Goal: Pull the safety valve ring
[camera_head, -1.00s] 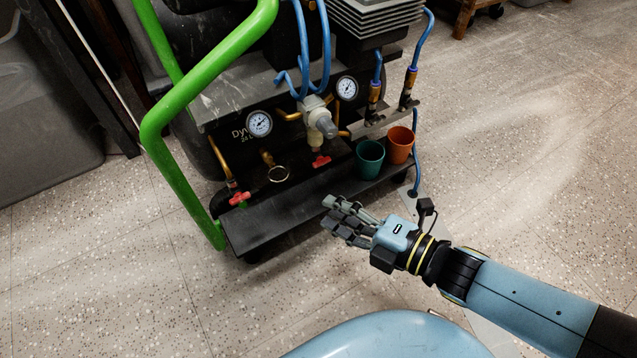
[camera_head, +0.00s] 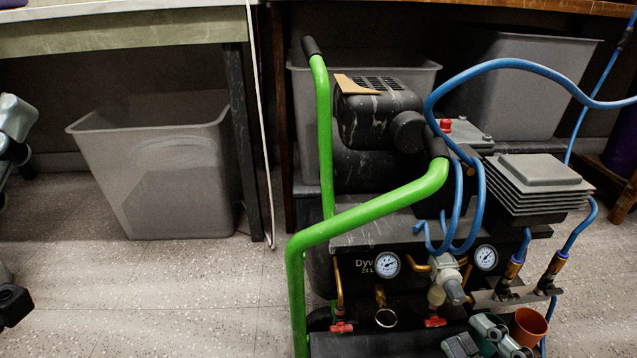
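The safety valve ring (camera_head: 386,318) is a small brass loop hanging at the front of the black compressor (camera_head: 340,262), below the left gauge. A short brass fitting shows just above it. My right gripper (camera_head: 474,336) is at the bottom edge, to the right of the ring and lower, apart from it. Its grey fingers look spread with nothing between them; the rest of the hand is cut off by the frame.
A green handle (camera_head: 365,212) rises at the compressor's left. Two gauges, red valve knobs (camera_head: 342,328), a pale regulator (camera_head: 446,280) and blue hoses (camera_head: 475,205) crowd the front. An orange cup (camera_head: 527,327) stands beside my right gripper.

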